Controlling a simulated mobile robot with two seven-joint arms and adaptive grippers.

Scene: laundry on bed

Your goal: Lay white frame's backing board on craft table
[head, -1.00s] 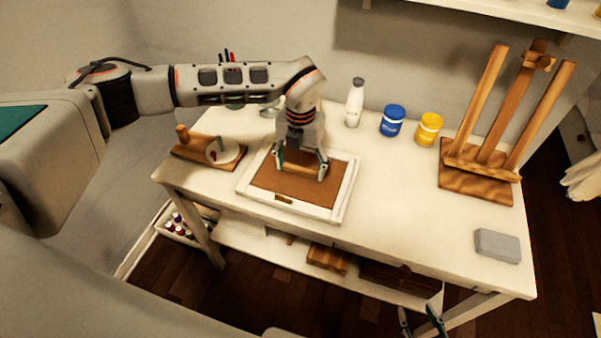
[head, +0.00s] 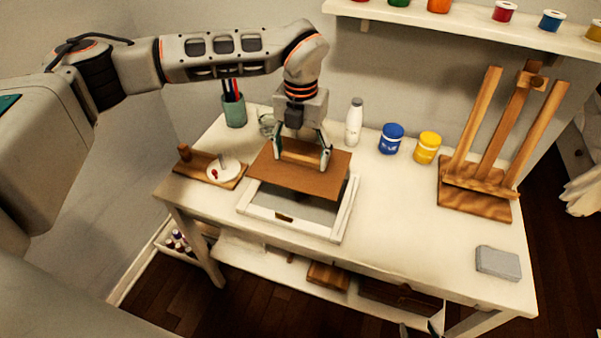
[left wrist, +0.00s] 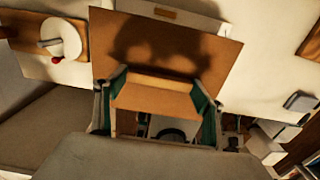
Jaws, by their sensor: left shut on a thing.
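The brown backing board (head: 308,180) is held level above the white frame (head: 292,224), shifted toward the back of it. My left gripper (head: 302,156) is shut on the board's raised wooden grip, which also shows between the fingers in the left wrist view (left wrist: 155,97). The frame lies flat on the white craft table (head: 400,230), its front part uncovered and its inside pale grey. The board hides the frame's back part. My right gripper (head: 420,329) shows only as two separated fingertips at the bottom edge, empty.
A wooden board with a white disc (head: 222,170) is left of the frame. A pen cup (head: 234,111), white bottle (head: 354,122), blue jar (head: 391,138), yellow jar (head: 426,147) and easel (head: 490,145) stand behind. A grey block (head: 498,262) lies front right. The table right of the frame is clear.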

